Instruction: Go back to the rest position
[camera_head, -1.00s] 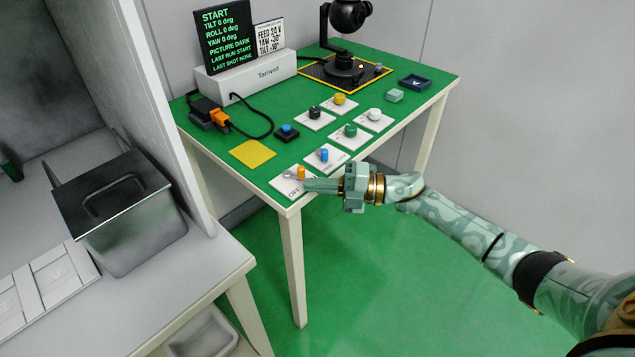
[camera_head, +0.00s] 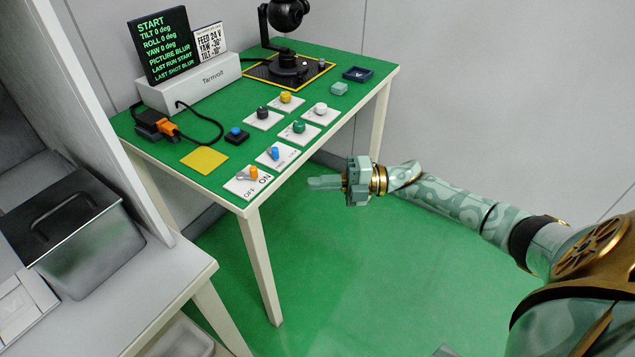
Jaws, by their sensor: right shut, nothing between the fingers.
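My right gripper (camera_head: 325,183) is shut and empty. It hangs in the air just off the front right edge of the green-topped table (camera_head: 352,110), with its fingers pointing left. It is apart from the OFF/ON switch (camera_head: 248,178) with its orange knob at the near corner. The right arm reaches in from the lower right. My left gripper is out of view.
The table holds several knob cards, a blue button (camera_head: 237,135), a yellow pad (camera_head: 204,160), a black gimbal camera (camera_head: 289,62) and a screen (camera_head: 160,46) reading PICTURE BLUR. A grey bin (camera_head: 70,230) stands left. Green floor at centre is clear.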

